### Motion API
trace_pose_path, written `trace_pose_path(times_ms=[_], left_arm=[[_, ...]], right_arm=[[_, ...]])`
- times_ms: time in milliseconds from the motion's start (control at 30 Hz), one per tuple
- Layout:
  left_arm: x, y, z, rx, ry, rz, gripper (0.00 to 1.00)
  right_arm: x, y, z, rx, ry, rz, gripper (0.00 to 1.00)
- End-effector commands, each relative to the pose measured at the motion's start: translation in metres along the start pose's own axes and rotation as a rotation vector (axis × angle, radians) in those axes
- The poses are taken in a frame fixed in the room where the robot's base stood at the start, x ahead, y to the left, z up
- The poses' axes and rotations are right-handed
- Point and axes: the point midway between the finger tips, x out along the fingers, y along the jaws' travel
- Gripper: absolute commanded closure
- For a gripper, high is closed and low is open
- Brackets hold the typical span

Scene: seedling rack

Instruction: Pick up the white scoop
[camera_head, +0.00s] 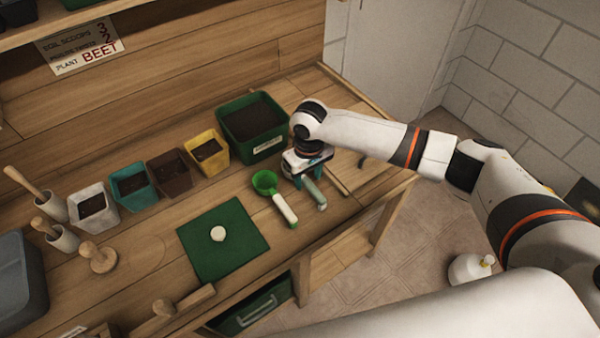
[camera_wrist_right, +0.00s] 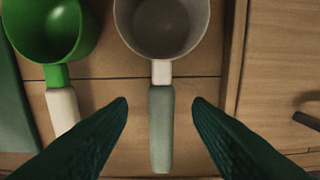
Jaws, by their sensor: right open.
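The white scoop lies on the wooden bench. In the right wrist view its pale cup (camera_wrist_right: 163,22) is at the top and its grey-green handle (camera_wrist_right: 161,130) points down the middle. In the head view the handle (camera_head: 316,194) shows below my right gripper (camera_head: 307,170), which hides most of the cup. My right gripper is open above the scoop. In the wrist view its two dark green fingers (camera_wrist_right: 160,104) stand one on each side of the handle, with visible gaps. My left gripper is not in view.
A green scoop (camera_head: 265,183) with a white handle lies just left of the white one. A green soil bin (camera_head: 268,147) stands behind. Several small pots, including a yellow one (camera_head: 208,165), stand left. A green mat (camera_head: 205,258) bears a pale round object (camera_head: 218,233).

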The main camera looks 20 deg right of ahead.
Motion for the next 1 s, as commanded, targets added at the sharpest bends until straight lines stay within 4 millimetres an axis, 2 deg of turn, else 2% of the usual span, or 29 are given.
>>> trace_pose_path(times_ms=[100,200,467,500,567,767,1000], left_arm=[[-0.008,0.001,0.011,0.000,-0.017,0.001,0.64],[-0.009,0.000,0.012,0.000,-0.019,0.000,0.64],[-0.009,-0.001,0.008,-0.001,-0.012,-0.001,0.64],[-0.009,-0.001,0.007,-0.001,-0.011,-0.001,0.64],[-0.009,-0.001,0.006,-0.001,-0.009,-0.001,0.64],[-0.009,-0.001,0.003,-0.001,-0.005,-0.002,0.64],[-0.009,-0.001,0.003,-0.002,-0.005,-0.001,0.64]], right_arm=[[0.018,-0.002,0.000,0.000,0.004,0.000,0.55],[0.028,-0.001,0.001,-0.001,0.002,0.001,0.55],[0.033,-0.002,0.001,-0.001,0.000,0.000,0.55],[0.033,-0.002,0.001,-0.001,0.000,0.000,0.56],[0.033,-0.002,0.001,-0.001,0.000,0.000,0.66],[0.033,-0.002,0.001,-0.001,0.000,0.000,0.99],[0.033,-0.002,0.001,-0.001,0.000,0.000,1.00]])
